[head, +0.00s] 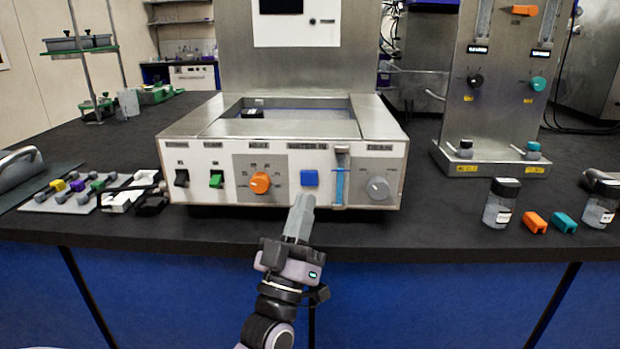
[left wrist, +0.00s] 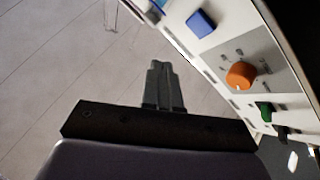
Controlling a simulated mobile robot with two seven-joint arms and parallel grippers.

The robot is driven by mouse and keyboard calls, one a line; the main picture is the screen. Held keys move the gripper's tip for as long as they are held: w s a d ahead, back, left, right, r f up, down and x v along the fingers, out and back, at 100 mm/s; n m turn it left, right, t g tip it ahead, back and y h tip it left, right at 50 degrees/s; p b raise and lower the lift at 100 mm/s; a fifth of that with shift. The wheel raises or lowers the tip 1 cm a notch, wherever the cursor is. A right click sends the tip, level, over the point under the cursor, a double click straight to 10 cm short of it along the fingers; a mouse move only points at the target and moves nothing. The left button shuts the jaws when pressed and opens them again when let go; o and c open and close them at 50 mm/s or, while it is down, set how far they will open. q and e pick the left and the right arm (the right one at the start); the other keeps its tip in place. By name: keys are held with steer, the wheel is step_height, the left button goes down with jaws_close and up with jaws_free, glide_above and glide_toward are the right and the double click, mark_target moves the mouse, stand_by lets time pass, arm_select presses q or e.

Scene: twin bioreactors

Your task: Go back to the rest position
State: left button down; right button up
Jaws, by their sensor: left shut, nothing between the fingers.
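My left gripper (head: 304,200) is shut and empty in front of the white control panel (head: 220,196). Its fingertips show just below the blue square button (head: 310,178) in the head view; I cannot tell from this whether they touch the panel. In the left wrist view the closed fingers (left wrist: 158,66) point past the panel, with the blue button (left wrist: 201,22) and the orange knob (left wrist: 241,75) to their right and a gap between. My right gripper is in neither view.
The black bench (head: 450,225) carries the panel's steel unit. A rack with several coloured pieces (head: 75,193) lies at left. Bare bench lies right of the panel.

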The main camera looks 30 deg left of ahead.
arm_select(q)
steer(key=s+d+f+m+g+h, duration=0.1)
steer(key=d+f+m+g+h, duration=0.25)
steer(key=f, duration=0.65)
steer(key=s+d+f+m+g+h, duration=0.25)
steer(key=d+f+g+h, duration=0.2)
steer(key=f, duration=0.45)
steer(key=s+d+f+m+g, duration=0.25)
steer(key=s+f+g, duration=0.45)
steer(key=s+f, duration=0.5)
step_height(320, 180, up, 7)
steer(key=a+p, duration=0.1)
steer(key=p, duration=1.2)
steer(key=shift+s+a+g, duration=0.3)
steer(key=shift+s+a, duration=0.05)
steer(key=shift+s, duration=0.05)
steer(key=shift+m, duration=0.25)
